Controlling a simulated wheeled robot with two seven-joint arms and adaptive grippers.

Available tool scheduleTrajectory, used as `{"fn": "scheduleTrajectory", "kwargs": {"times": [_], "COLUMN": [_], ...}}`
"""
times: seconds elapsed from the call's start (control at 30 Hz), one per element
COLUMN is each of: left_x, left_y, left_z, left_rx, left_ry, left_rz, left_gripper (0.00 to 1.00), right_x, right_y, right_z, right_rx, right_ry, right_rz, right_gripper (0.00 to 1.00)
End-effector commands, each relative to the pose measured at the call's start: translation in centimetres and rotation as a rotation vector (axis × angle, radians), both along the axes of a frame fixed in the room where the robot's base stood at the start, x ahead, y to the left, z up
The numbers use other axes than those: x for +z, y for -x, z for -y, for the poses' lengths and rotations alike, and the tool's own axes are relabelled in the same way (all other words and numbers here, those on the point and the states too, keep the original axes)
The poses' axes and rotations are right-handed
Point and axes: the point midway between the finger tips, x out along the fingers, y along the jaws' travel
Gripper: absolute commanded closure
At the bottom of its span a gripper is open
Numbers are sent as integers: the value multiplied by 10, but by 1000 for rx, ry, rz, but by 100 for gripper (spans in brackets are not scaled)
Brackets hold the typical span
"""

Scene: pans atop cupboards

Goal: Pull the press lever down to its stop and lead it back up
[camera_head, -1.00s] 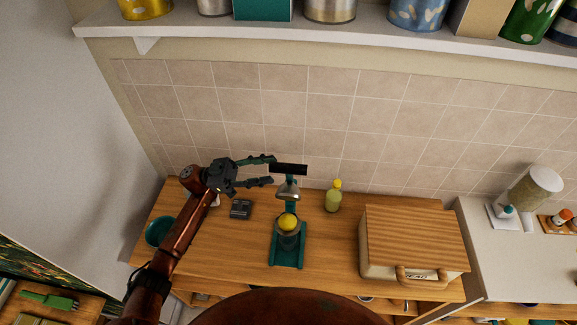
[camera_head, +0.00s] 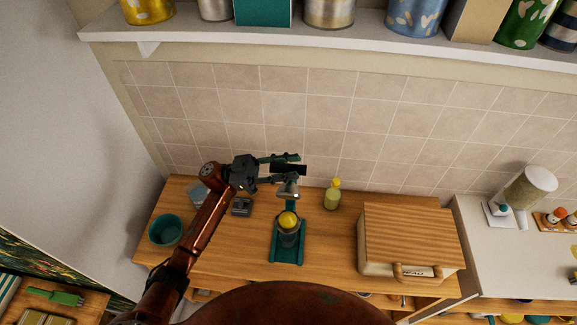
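The teal juice press (camera_head: 288,256) stands on the wooden counter, with a yellow fruit (camera_head: 288,219) in its cup and a metal cone (camera_head: 288,189) above. Its lever has a black bar handle (camera_head: 292,169) at the top, in the raised position. My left gripper (camera_head: 298,167) reaches in from the left. Its two teal-tipped fingers are apart, one on the far side and one on the near side of the black handle. I cannot tell whether they touch it. My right gripper is not in view.
A yellow-capped bottle (camera_head: 333,195) stands right of the press. A wooden bread box (camera_head: 410,235) is farther right. A teal bowl (camera_head: 165,231) and a small dark grey object (camera_head: 241,207) are at the left. A shelf (camera_head: 330,39) with tins runs above the tiled wall.

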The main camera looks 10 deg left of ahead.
Motion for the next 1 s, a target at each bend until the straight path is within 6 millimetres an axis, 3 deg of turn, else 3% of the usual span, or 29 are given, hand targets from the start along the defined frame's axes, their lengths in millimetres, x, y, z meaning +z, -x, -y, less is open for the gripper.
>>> {"fn": "scheduleTrajectory", "kwargs": {"times": [0.4,1.0], "left_x": [0,-5], "left_y": [-1,4], "left_z": [0,8], "left_rx": [2,-13], "left_ry": [-1,-2], "left_rz": [-1,25], "left_gripper": [99,100], "right_x": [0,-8], "right_y": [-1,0], "right_z": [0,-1], "right_rx": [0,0], "right_ry": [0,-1], "right_rz": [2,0], "right_gripper": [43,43]}}
